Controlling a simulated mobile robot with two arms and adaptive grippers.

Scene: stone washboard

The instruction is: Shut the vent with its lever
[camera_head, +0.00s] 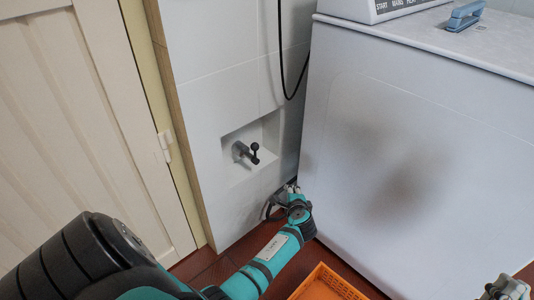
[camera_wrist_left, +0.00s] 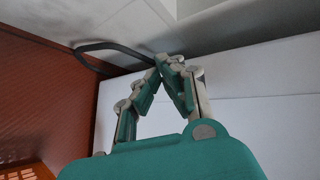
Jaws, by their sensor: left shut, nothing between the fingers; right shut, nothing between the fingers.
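A grey pipe fitting with a black lever (camera_head: 254,152) sits in a square recess in the white tiled wall, in the head view. The lever ends in a round black knob. I cannot tell from this view whether the vent is open. My left gripper (camera_head: 289,189) is below and to the right of the lever, apart from it, low by the white machine's edge. In the left wrist view the left gripper's fingertips (camera_wrist_left: 168,62) meet, with nothing between them. My right gripper (camera_head: 508,287) is only partly in view at the bottom right, shut and far from the lever.
A large white machine (camera_head: 400,150) stands right of the recess, with a blue stapler-like object (camera_head: 465,17) on top. A black hose (camera_head: 281,60) hangs between wall and machine. An orange crate (camera_head: 325,285) is on the red-brown floor. A cream door (camera_head: 80,120) is left.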

